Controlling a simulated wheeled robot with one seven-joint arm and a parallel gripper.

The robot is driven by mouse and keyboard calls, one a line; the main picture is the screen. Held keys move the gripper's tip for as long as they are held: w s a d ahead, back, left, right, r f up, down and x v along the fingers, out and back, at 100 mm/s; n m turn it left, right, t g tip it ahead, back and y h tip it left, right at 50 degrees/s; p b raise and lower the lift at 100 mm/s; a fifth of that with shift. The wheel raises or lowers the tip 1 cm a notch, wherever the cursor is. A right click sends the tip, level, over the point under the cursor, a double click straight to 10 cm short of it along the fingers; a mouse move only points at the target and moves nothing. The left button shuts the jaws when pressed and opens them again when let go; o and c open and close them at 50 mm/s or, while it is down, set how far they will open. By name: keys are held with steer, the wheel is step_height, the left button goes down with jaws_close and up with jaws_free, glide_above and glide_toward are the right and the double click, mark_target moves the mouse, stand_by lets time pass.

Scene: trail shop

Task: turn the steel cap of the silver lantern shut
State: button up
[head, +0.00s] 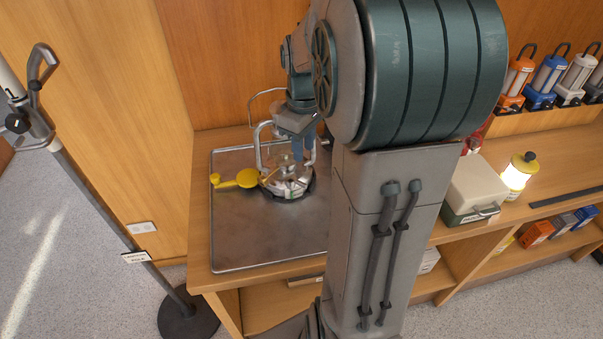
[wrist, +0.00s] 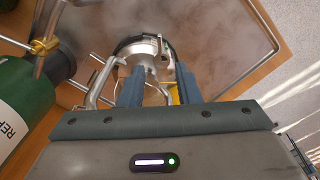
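The silver lantern (head: 288,186) stands on a metal tray at the left of the counter, with a wire handle over its top. My gripper (head: 303,150) points down over the lantern from above. In the wrist view my gripper (wrist: 159,72) has its two blue fingers apart, with a visible gap between them. A round steel part (wrist: 142,48), seemingly the lantern's cap, shows just beyond and between the fingertips. I cannot tell whether the fingers touch it, or how far the cap is turned. A yellow piece with a round disc (head: 247,178) sits at the lantern's left side.
The tray (head: 250,240) is bare in front of the lantern. A green canister (wrist: 22,115) is close at left in the wrist view. A pole stand (head: 110,220) is at left.

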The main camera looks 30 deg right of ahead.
mark_target(303, 184)
step_height(303, 184, down, 11)
steer(key=shift+p, duration=0.45)
jaws_close()
